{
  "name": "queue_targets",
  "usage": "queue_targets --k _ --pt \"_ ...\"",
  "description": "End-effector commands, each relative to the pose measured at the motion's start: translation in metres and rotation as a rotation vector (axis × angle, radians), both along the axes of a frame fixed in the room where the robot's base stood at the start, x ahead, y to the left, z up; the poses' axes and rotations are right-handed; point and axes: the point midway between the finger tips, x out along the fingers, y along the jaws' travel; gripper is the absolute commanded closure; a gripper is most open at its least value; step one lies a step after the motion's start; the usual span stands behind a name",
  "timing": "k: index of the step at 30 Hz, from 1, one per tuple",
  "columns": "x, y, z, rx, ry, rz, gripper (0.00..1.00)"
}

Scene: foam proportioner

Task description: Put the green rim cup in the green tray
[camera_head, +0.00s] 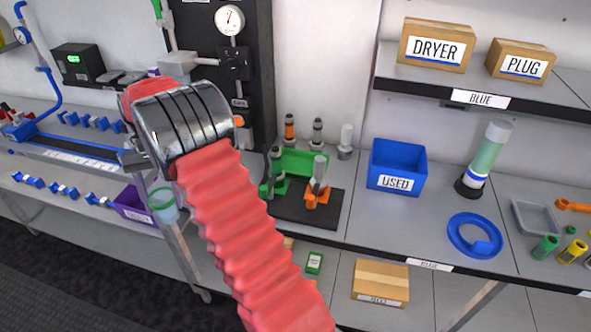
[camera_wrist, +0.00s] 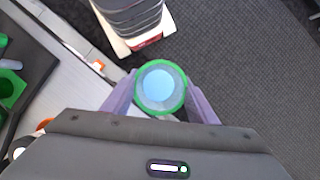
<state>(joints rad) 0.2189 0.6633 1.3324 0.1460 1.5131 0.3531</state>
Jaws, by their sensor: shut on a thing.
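The green rim cup (camera_wrist: 160,84) is between the two fingers of my gripper (camera_wrist: 160,98) in the wrist view. I look down on its round green rim and pale blue inside. In the head view, the cup (camera_head: 163,205) hangs below my wrist, in front of the bench edge and over the floor side.
The black mat (camera_head: 300,210) holds green and orange stands with tools. A blue USED bin (camera_head: 398,165) stands right of it. The bench edge lies between cup and tray.

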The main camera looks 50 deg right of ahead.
Motion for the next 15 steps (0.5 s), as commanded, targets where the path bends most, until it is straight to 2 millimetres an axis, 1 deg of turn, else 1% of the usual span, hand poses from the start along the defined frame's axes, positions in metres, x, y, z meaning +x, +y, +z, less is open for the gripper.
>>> queue_targets --k 1,8,15 --pt "0.001 -0.017 0.006 0.0 -0.002 -0.094 0.75" --pt "0.003 -0.085 0.035 0.0 -0.005 -0.546 0.75" --pt "-0.005 -0.158 0.067 -0.001 -0.004 -1.013 0.75"
